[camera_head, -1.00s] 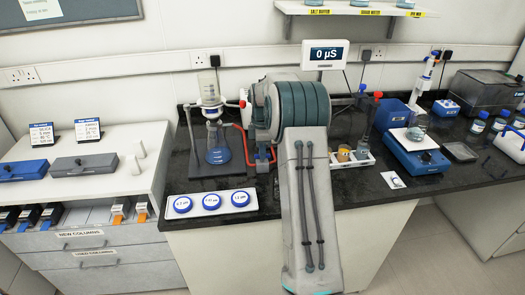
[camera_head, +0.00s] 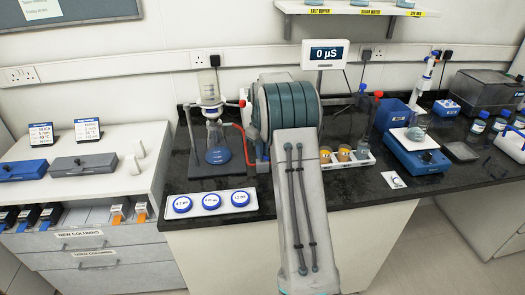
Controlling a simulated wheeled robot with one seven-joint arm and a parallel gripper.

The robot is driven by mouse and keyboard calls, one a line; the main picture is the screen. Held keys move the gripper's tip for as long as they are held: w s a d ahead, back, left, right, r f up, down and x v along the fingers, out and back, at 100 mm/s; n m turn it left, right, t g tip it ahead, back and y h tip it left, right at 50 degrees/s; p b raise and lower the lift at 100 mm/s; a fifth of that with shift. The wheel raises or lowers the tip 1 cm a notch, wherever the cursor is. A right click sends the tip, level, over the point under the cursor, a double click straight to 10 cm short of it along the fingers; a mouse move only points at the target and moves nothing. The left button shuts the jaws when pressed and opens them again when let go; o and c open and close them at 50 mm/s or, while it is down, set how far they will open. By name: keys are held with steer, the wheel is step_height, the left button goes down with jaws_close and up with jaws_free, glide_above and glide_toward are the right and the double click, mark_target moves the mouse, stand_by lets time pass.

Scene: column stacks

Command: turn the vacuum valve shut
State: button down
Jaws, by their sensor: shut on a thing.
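The glass filter flask (camera_head: 217,150) with blue liquid stands on a dark stand at the left of the black bench. A red hose (camera_head: 243,143) runs from it to the right, behind my arm. Just left of my arm, a small red and blue fitting (camera_head: 262,164) shows at the hose's end. It seems to be the vacuum valve, but most of it and its handle position are hidden. My arm's broad links cover the middle of the view. My gripper is hidden behind them, so its fingers and any contact with the valve cannot be seen.
A white tray with blue-ringed discs (camera_head: 211,202) lies at the bench's front left. A rack with amber-topped vials (camera_head: 345,158) is right of my arm, and a blue balance (camera_head: 416,153) farther right. A display (camera_head: 326,54) reads 0 µS. The bench front around a small card (camera_head: 394,180) is mostly clear.

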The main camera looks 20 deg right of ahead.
steer(key=m, duration=0.3)
steer(key=shift+m, duration=2.2)
steer(key=c, duration=1.5)
jaws_free()
step_height(320, 180, up, 4)
steer(key=shift+r+b, duration=0.2)
steer(key=shift+b, duration=0.4)
steer(key=s+d+r, duration=0.2)
steer(key=s+d+r+b, duration=0.1)
steer(key=s+d+r, duration=0.1)
steer(key=s+d, duration=0.1)
steer(key=s+d+r+b, duration=0.1)
steer(key=s+d+r, duration=0.1)
steer(key=s+d, duration=0.1)
steer(key=shift+s+r, duration=0.25)
steer(key=shift+r, duration=0.1)
